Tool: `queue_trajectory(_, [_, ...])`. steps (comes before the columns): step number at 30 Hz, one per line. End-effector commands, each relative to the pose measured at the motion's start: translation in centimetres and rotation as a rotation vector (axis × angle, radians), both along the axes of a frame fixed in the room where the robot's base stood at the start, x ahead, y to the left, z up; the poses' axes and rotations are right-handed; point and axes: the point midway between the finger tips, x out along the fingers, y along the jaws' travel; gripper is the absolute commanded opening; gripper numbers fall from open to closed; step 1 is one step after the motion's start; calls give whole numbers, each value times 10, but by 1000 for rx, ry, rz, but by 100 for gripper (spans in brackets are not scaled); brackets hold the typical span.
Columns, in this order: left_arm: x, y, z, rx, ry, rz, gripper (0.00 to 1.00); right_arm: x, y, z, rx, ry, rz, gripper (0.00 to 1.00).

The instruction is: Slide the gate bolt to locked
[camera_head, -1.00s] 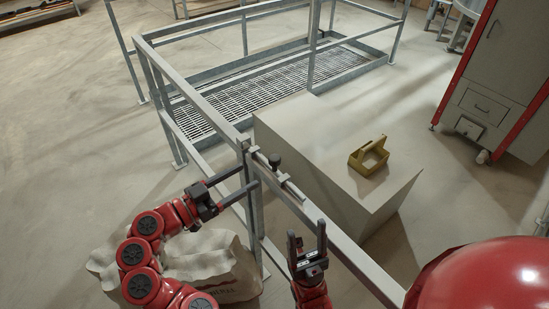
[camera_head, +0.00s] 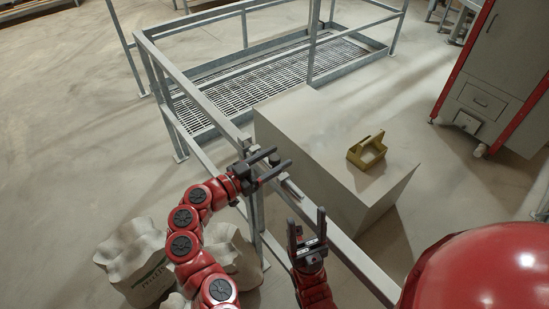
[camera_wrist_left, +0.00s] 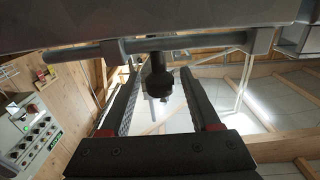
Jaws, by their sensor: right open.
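The gate bolt (camera_head: 293,190) is a thin metal rod lying along the top of the grey gate rail (camera_head: 345,248); my left gripper hides part of it. In the left wrist view the bolt rod (camera_wrist_left: 195,43) runs across the top, with its dark knob (camera_wrist_left: 158,78) hanging from it. My left gripper (camera_head: 278,160) is open at the bolt, and in the wrist view (camera_wrist_left: 158,100) the knob appears between its two fingers. I cannot tell whether a finger touches it. My right gripper (camera_head: 307,226) is open and empty, beside the rail, lower in the head view.
A beige block (camera_head: 320,140) stands behind the rail, with a yellow handled object (camera_head: 367,152) on top. Pale sacks (camera_head: 135,262) lie below my left arm. A metal grating (camera_head: 265,83) with railings is at the back. A red-edged cabinet (camera_head: 505,75) stands at the right.

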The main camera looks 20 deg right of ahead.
Motion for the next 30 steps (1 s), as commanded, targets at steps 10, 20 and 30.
queue_trajectory(10, [0,0,0,0,0,0,0,0,0,0,0,0,0,61])
queue_trajectory(20, [0,0,0,0,0,-1,0,0,0,0,0,0,0,61])
queue_trajectory(30, [0,0,0,0,0,-1,0,0,0,0,0,0,0,61])
